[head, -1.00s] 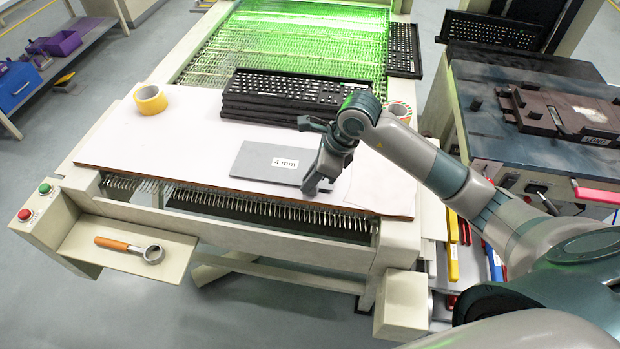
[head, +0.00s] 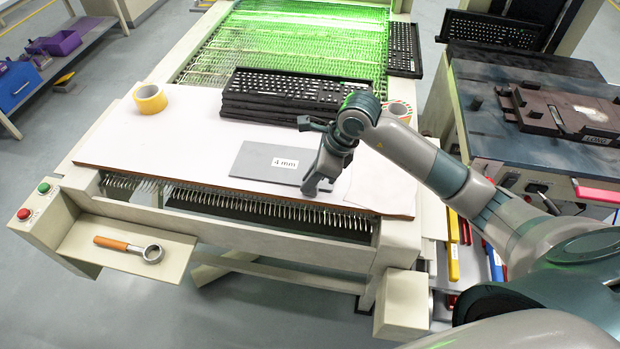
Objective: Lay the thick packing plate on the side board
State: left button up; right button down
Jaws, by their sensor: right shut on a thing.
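My right gripper (head: 312,187) is at the plate's right edge, pointing down, and is shut on that edge. The fingertips are small and partly hidden by the gripper's own body. The plate looks flat on the board, or very close to it. My left gripper is not in view.
A brown fixture (head: 570,112) sits on the right-hand machine.

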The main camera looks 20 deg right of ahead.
jog(key=shift+s+d+f+b, duration=0.1)
jog(key=shift+d+f+b, duration=0.15)
jog(key=shift+f+b, duration=0.35)
dwell(0.3)
jog(key=c, duration=1.7)
grip_release()
jog(key=shift+d+f, duration=0.1)
jog(key=shift+a+r+p, duration=0.2)
jog(key=shift+r+p, duration=0.25)
jog(key=shift+r, duration=0.4)
jog(key=shift+a+r+p, duration=0.2)
jog(key=shift+r+p, duration=0.2)
jog(key=shift+r, duration=0.4)
jog(key=shift+d+r+p, duration=0.1)
jog(key=shift+r+p, duration=0.45)
jog(key=shift+r, duration=0.4)
jog(key=shift+r+p, duration=0.55)
jog(key=shift+r, duration=0.6)
